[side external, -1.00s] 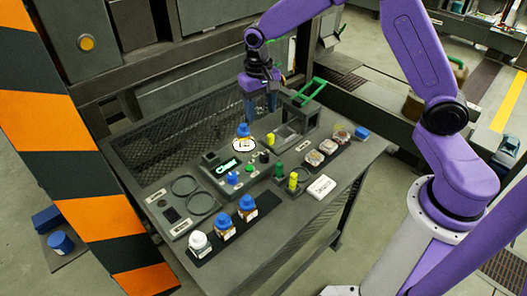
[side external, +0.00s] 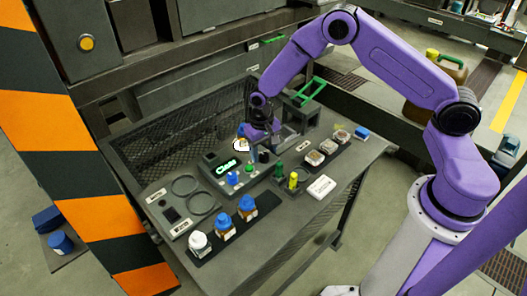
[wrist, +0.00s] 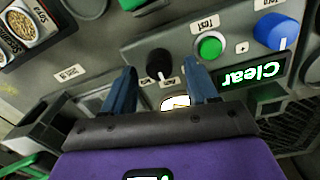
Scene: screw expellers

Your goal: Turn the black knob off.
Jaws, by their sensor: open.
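The black knob (wrist: 158,64) stands on the grey control panel in the wrist view, with a white mark on its near side. My gripper (wrist: 160,72) is open, with one blue finger on each side of the knob and visible space between. In the side external view my gripper (side external: 265,148) points down over the panel, and the black knob (side external: 264,157) shows just below the fingers. Whether the fingertips reach down around the knob is hard to tell. A green lit display (wrist: 257,76) reads "Clear"; it also shows in the side external view (side external: 226,168).
A green button (wrist: 210,46) and a blue knob (wrist: 275,32) sit right of the black knob. Blue-capped bottles (side external: 247,205) and a white-capped bottle (side external: 198,241) stand on a front tray. A green-handled fixture (side external: 300,110) stands behind. A lit white disc (wrist: 176,102) is partly hidden by my gripper.

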